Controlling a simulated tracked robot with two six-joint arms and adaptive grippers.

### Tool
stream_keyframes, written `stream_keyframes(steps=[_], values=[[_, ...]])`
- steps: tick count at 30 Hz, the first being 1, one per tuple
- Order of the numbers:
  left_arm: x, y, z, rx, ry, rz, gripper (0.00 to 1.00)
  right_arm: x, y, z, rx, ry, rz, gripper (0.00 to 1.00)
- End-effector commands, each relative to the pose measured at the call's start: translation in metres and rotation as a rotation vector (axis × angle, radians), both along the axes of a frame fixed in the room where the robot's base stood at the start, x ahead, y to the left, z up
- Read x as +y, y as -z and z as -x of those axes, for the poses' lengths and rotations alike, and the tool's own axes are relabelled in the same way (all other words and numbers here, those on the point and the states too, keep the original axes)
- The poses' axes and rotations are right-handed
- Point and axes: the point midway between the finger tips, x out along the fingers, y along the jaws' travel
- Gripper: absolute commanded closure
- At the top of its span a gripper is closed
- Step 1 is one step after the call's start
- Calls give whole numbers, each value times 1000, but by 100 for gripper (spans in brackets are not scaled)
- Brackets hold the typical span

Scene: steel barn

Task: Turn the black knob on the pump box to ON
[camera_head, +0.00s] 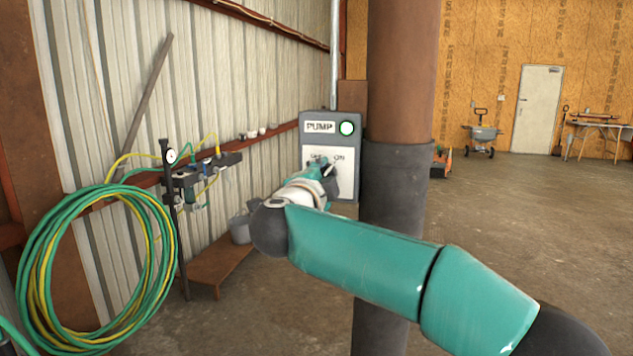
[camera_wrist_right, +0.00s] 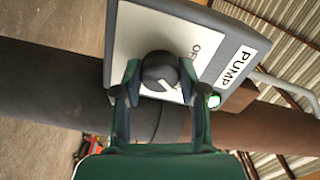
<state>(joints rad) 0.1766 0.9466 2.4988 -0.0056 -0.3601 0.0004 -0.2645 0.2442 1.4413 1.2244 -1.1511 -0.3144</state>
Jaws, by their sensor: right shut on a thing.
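The lamp also glows in the wrist view (camera_wrist_right: 214,101). The round black knob (camera_wrist_right: 158,68) sits on the box's white panel. Its white mark slants to the lower right in the wrist view, away from the OFF lettering and towards the lamp side. My right gripper (camera_wrist_right: 160,78) is shut on the knob, one finger on each side. In the head view my right gripper (camera_head: 324,170) hides the knob. My left gripper is out of view.
A brown post (camera_head: 400,200) stands close beside the box, behind my right arm. A coiled green and yellow hose (camera_head: 40,270) hangs at the left. Open floor lies to the right.

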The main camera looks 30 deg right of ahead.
Motion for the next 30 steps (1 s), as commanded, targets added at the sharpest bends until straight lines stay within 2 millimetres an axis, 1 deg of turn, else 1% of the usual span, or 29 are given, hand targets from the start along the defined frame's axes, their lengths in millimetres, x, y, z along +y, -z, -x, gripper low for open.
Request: stream_keyframes(steps=[1,9,10,14,25,28,30], values=[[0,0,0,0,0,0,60,-3,-3,2,-9,5,0,94],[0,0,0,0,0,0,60,-3,-3,2,-9,6,-1,94],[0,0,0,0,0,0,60,-3,-3,2,-9,6,-1,56],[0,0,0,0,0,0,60,-2,-2,1,-6,5,0,34],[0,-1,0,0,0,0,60,1,-1,2,-2,1,-1,34],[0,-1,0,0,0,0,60,7,-1,7,-2,0,-1,34],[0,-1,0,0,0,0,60,14,-1,12,-2,-2,-1,34]])
